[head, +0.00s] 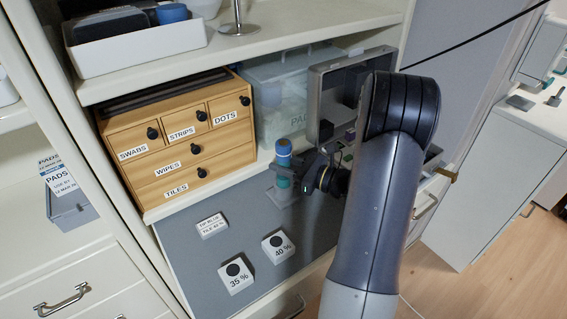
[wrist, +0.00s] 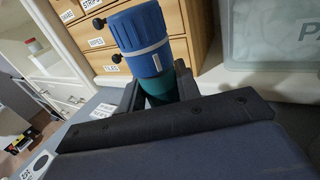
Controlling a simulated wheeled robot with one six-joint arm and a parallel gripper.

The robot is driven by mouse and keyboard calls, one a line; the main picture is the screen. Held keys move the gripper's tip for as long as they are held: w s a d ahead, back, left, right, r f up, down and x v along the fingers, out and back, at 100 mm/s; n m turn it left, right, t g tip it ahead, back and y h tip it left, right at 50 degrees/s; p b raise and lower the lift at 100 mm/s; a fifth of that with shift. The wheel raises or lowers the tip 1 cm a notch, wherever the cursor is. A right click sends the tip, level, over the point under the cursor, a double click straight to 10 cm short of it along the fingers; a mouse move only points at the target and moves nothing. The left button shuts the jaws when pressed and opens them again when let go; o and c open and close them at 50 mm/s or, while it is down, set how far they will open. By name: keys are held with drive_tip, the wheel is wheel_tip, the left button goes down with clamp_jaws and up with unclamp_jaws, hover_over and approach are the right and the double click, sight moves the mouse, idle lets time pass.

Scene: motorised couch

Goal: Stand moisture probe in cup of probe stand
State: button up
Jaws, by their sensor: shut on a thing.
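The moisture probe, with a blue head (head: 284,148) and a pale ring, stands roughly upright in the head view. In the wrist view its blue head (wrist: 139,38) rises above my fingers, with a teal part below. My gripper (head: 287,169) is shut on it from the right; its dark fingers (wrist: 160,92) lie on both sides of the teal part. A pale grey-green plate (head: 281,196), apparently the probe stand's base, lies directly below. The cup is not clearly visible, and I cannot tell whether the probe's lower end is inside it.
A wooden drawer box (head: 180,135) stands close at left and a clear PADS bin (head: 270,98) behind. An open grey case (head: 328,100) is behind my gripper. Blocks marked 35 % (head: 237,275) and 40 % (head: 278,246) sit on the grey mat (head: 190,262), which has free room.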

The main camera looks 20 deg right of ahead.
sight(290, 152)
drive_tip(key=shift+f+b, duration=0.55)
drive_tip(key=shift+f, duration=0.15)
drive_tip(key=o, duration=1.1)
drive_tip(key=shift+r, duration=0.1)
drive_tip(key=shift+r+p, duration=2.35)
drive_tip(key=shift+r, duration=0.65)
